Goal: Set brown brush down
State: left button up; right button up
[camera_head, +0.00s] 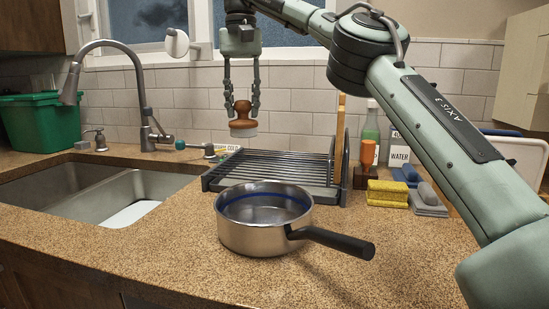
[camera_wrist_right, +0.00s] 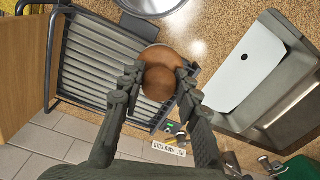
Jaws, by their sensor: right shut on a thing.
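The brown brush (camera_head: 242,117) has a rounded brown handle and a pale underside. My right gripper (camera_head: 242,103) points down and is shut on the brush handle, holding it upright in the air near the back wall. In the right wrist view the brush (camera_wrist_right: 160,75) sits between the fingers of my right gripper (camera_wrist_right: 158,78). Below it is the edge of the black dish rack (camera_wrist_right: 95,60), which also shows in the head view (camera_head: 275,172). My left gripper is not in view.
A steel pot (camera_head: 262,236) with a black handle stands in front of the rack. The sink (camera_head: 100,190) and faucet (camera_head: 140,85) are at left. The front right counter is clear.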

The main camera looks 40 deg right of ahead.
jog(key=shift+s+d+f, duration=0.45)
jog(key=shift+d+f, duration=1.3)
jog(key=shift+d, duration=0.05)
jog(key=shift+s+d+f, duration=0.5)
jog(key=shift+d+f, duration=1.3)
jog(key=shift+s+d+f, duration=0.45)
jog(key=shift+d+f, duration=1.3)
jog(key=shift+d, duration=0.05)
jog(key=shift+f, duration=0.1)
jog(key=o, duration=1.1)
notch_tip(320, 180, up, 8)
jog(key=shift+f, duration=0.15)
